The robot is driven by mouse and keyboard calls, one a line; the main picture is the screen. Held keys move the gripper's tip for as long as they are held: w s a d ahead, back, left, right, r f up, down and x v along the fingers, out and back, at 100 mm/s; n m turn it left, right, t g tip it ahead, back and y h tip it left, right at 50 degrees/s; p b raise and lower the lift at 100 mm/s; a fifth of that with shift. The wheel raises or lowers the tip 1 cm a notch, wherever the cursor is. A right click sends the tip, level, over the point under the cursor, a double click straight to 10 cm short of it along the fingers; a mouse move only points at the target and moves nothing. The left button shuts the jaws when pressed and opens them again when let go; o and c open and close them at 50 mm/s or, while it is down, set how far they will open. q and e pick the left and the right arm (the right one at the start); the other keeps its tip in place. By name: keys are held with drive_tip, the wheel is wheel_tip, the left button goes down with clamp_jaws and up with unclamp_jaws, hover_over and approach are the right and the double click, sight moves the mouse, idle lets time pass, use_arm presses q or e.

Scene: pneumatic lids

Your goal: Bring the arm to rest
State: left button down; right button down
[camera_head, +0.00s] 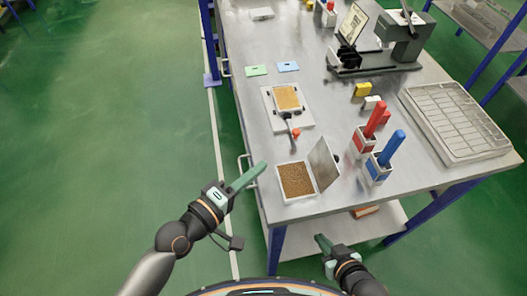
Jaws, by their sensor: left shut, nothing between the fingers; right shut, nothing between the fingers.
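My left gripper (247,178) is shut and empty. It points toward the front left edge of the metal table (245,95), beside an open box (297,180) with a brown, grainy filling and a raised grey lid. My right gripper (322,242) is shut and empty. It is low in the view, in front of the table's near edge and over the lower shelf (385,222).
A second box (286,97) with a tan filling sits on a white plate with a red-knobbed lever. Red (377,120) and blue (392,148) handles stand in holders. A grey tray (455,120) lies right; a dark machine (400,40) stands behind. The floor at left is clear.

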use_arm(q)
drive_tip(key=shift+s+a, duration=0.1)
drive_tip(key=shift+s, duration=0.25)
drive_tip(key=shift+r, duration=0.1)
